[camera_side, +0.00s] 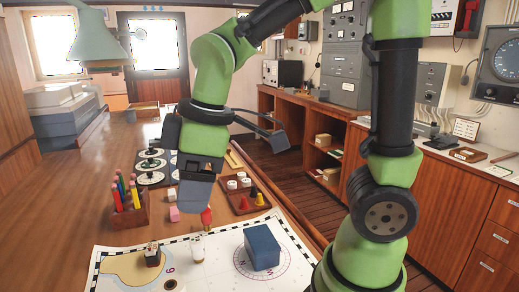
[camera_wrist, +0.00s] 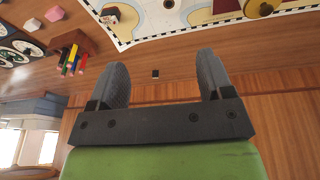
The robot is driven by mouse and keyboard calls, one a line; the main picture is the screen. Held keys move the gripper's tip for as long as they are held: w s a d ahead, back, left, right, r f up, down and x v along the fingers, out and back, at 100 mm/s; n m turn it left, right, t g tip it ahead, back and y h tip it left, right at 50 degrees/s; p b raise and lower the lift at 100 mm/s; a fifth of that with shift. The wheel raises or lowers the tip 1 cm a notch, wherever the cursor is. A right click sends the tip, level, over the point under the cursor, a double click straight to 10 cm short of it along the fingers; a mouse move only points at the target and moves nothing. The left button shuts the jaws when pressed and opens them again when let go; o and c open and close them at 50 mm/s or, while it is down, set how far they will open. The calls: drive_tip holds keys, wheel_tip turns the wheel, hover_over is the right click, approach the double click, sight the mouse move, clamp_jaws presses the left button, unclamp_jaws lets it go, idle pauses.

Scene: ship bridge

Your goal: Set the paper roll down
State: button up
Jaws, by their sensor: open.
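A small white upright piece, which looks like the paper roll (camera_side: 197,248), stands on the chart (camera_side: 112,262) near its middle. My gripper (camera_side: 185,208) is above the table's near part, up and left of that piece and apart from it.
A blue box (camera_side: 262,248) and a dark-and-white block (camera_side: 152,254) stand on the chart. A pencil holder (camera_side: 129,208) is at left, a pink block (camera_side: 174,213) beside it. A wooden tray (camera_side: 245,198) lies behind. Bare table (camera_side: 60,210) is free at left.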

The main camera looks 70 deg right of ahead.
drive_tip(key=s+d+r+m+t, duration=0.3)
drive_tip(key=s+r+m+t, duration=0.1)
drive_tip(key=s+m, duration=0.5)
drive_tip(key=r+m, duration=0.1)
drive_tip(key=m, duration=0.1)
drive_tip(key=shift+s+m+t+y, duration=0.2)
drive_tip(key=shift+m+t+y, duration=0.1)
drive_tip(key=shift+m, duration=0.1)
